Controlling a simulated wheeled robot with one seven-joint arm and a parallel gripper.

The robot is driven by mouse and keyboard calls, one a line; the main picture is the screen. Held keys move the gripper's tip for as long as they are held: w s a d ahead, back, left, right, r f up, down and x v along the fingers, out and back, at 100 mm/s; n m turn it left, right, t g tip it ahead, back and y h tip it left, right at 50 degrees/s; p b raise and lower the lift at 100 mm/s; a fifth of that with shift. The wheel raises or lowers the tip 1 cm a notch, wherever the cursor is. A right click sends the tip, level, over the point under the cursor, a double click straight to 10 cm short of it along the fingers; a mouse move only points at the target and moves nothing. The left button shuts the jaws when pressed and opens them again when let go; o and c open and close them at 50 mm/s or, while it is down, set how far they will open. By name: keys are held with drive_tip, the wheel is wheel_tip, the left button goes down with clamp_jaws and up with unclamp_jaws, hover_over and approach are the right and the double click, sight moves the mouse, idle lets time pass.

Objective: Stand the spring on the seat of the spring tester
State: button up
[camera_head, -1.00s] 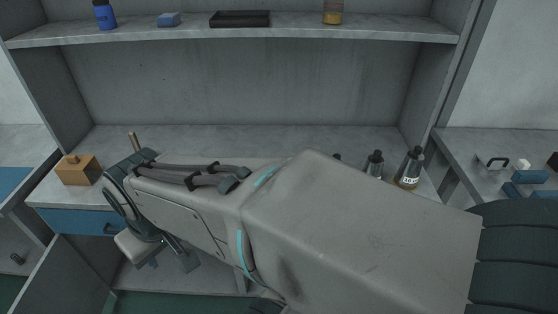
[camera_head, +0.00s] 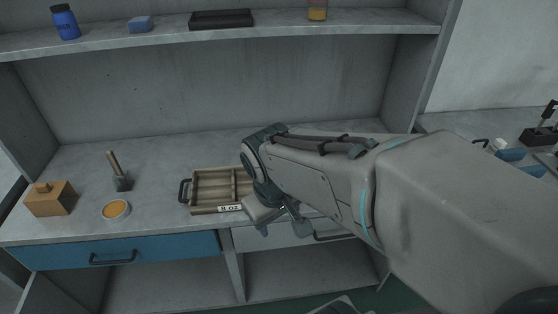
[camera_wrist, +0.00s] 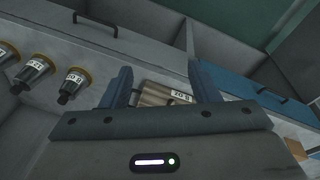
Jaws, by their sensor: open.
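I cannot make out a spring in either view. A dark upright device on a flat base (camera_head: 541,130) stands on the right-hand counter at the picture's edge; I cannot tell whether it is the spring tester. My gripper (camera_wrist: 162,80) is open, with its two blue fingers apart and nothing between them. In the head view my gripper (camera_head: 283,220) is partly hidden by my arm, near the counter's front edge. A wooden tray (camera_head: 196,206) with dividers and a label lies just left of it. The tray also shows beyond the fingers in the wrist view (camera_wrist: 152,88).
A wooden box (camera_head: 50,200), a small tool with a wooden handle (camera_head: 122,182) and a round tin (camera_head: 116,210) stand left on the counter. Several labelled bottles (camera_wrist: 35,68) show in the wrist view. Blue blocks (camera_head: 512,155) lie right. A shelf (camera_head: 260,32) runs above.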

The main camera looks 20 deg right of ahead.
drive_tip(key=w+d+f+n+t+h, duration=0.2)
drive_tip(key=w+f+n+h, duration=0.3)
drive_tip(key=w+n, duration=0.5)
drive_tip(key=w+d+f+n+t+h, duration=0.2)
drive_tip(key=w+f+n+h, duration=0.35)
drive_tip(key=w+n, duration=0.5)
drive_tip(key=shift+n+t, duration=0.3)
drive_tip(key=shift+n, duration=0.45)
drive_tip(key=d+f, duration=0.1)
drive_tip(key=d, duration=0.1)
drive_tip(key=w+d+f, duration=0.1)
drive_tip(key=d, duration=0.1)
drive_tip(key=d+f, duration=0.1)
drive_tip(key=d, duration=0.1)
drive_tip(key=shift+w+d+f, duration=0.25)
drive_tip(key=shift+w+d, duration=0.1)
drive_tip(key=shift+d, duration=0.05)
drive_tip(key=shift+a+f+p+x, duration=0.15)
drive_tip(key=shift+p+x, duration=0.15)
drive_tip(key=shift+x, duration=1.1)
drive_tip(key=shift+a+f+p+x, duration=0.1)
drive_tip(key=shift+f+p+x, duration=0.15)
drive_tip(key=shift+x, duration=1.15)
drive_tip(key=shift+w, duration=0.15)
drive_tip(key=c, duration=1.1)
drive_tip(key=shift+r, duration=0.15)
